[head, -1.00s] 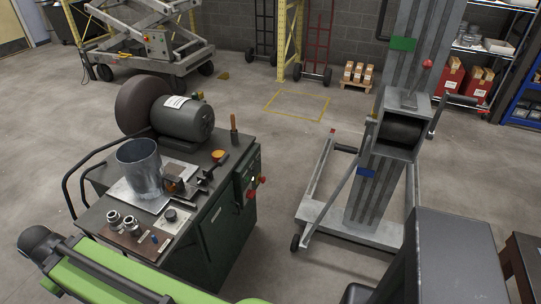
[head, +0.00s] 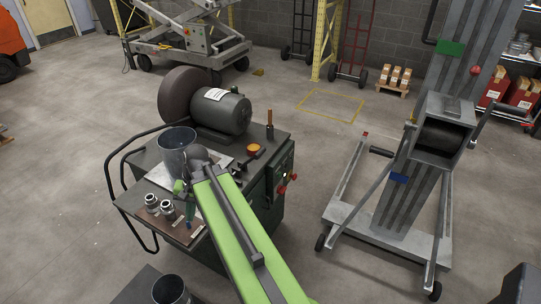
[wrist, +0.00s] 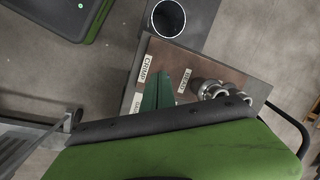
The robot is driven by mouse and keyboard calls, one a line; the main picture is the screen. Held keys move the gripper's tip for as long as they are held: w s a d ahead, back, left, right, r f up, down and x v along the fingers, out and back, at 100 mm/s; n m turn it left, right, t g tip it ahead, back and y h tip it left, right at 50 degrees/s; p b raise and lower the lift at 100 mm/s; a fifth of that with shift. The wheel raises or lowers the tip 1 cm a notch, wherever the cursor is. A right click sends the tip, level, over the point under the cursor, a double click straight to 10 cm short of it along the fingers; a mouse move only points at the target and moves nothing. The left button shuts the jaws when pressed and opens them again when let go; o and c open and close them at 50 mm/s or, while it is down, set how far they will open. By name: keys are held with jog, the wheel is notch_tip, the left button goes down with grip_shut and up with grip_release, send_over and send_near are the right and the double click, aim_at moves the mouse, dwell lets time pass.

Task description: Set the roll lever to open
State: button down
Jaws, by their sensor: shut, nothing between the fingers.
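A dark green bench machine (head: 262,215) stands left of centre in the head view. An upright lever with an orange-brown grip (head: 270,118) rises at its back right, and an orange knob (head: 253,148) lies nearer. Red knobs (head: 283,190) sit on its right side. No label marks the roll lever, so I cannot tell which of these it is. My gripper (head: 190,222) is shut and empty, pointing down by the near edge of the bench top. In the wrist view my gripper (wrist: 172,82) is over a brown board (wrist: 205,70) with CRIMP and BEAD labels.
Metal fittings (head: 160,207) stand on the board, close left of my gripper. A sheet-metal cylinder (head: 176,152), partly behind my arm, and a motor (head: 221,110) are beyond. A grey lift stand (head: 400,220) is at right; open floor lies between.

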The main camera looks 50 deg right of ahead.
jog(key=s+d+r+m+t+y, duration=0.1)
jog(key=s+d+r+m+t, duration=0.1)
jog(key=d+m, duration=0.6)
jog(key=s+d+r+m+t+y, duration=0.1)
jog(key=s+d+r+m+t, duration=0.3)
jog(key=d, duration=0.8)
jog(key=s+d+r+m+t+h, duration=0.1)
jog(key=s+d+r+m+t, duration=0.1)
jog(key=s+d+m, duration=0.55)
jog(key=s+d+r+m+t+h, duration=0.1)
jog(key=s+d+r+m+t, duration=0.3)
jog(key=d, duration=0.6)
jog(key=w+a+f+g+b, duration=0.1)
jog(key=w+f+b, duration=0.1)
jog(key=w, duration=0.4)
jog(key=w+a+f+m+b, duration=0.1)
jog(key=w+f+b, duration=0.1)
jog(key=w, duration=0.5)
jog(key=shift+w+a+f+g, duration=0.2)
jog(key=shift+a+f+g, duration=0.2)
jog(key=shift+f, duration=0.3)
jog(key=shift+d+r, duration=0.1)
jog(key=shift+d, duration=0.1)
